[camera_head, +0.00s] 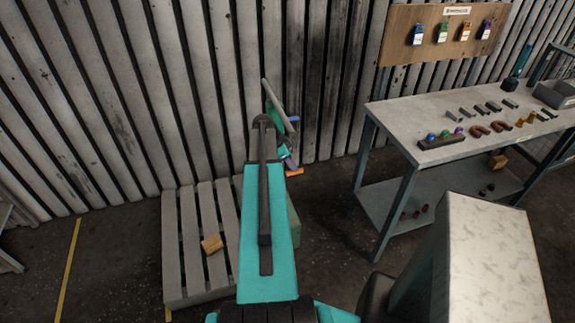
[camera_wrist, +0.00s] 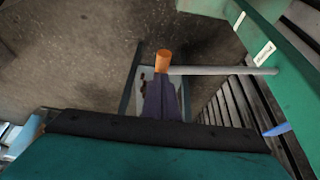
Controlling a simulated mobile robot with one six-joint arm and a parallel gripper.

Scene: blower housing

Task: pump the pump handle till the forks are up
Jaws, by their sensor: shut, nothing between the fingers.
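My gripper (camera_wrist: 161,98) shows in the wrist view as dark purple fingers, shut and empty. A grey rod, which looks like the pump handle (camera_wrist: 222,71), runs from beside this grip to a green frame (camera_wrist: 288,100) at the right. I cannot tell whether the fingers touch the rod or grip. The forks cannot be made out.
A wooden pallet (camera_head: 182,245) with a small tan block (camera_head: 212,243) lies left of my arm. A workbench (camera_head: 405,125) with small parts stands at the right, below a board (camera_head: 400,40) with coloured tags. A corrugated wall closes the back. Open floor lies between arm and bench.

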